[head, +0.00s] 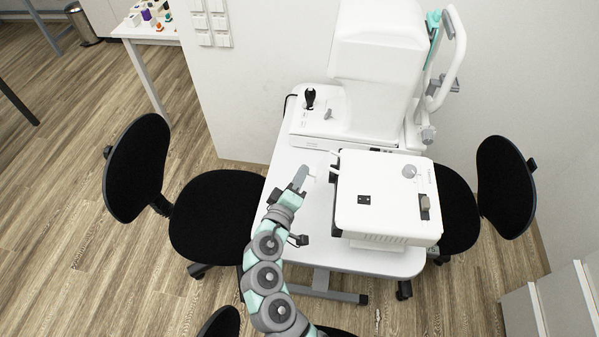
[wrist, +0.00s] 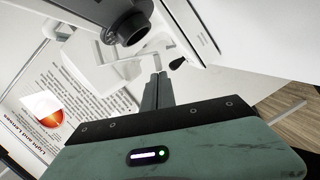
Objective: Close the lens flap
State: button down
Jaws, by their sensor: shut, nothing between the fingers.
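A white box-shaped device (head: 385,208) stands on the white table. A small pale piece (head: 334,166) sticks out from its left side near the back corner; it may be the lens flap, but I cannot be sure. In the wrist view a dark round lens barrel (wrist: 130,27) shows on a white device, just above and left of my fingers. A white panel (wrist: 188,28) stands out at the right of the barrel. My gripper (head: 303,172) is left of the device, apart from it. In the wrist view its fingers (wrist: 160,78) are together and empty.
A large white instrument (head: 375,70) with a black joystick (head: 310,97) stands behind. Black chairs flank the table (head: 300,225), left (head: 215,215) and right (head: 505,185). The tabletop left of the device is mostly clear. A "Light and Lenses" poster (wrist: 75,100) shows in the wrist view.

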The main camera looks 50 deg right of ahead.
jog(key=shift+f+n, duration=0.25)
jog(key=shift+n, duration=0.05)
dwell(0.5)
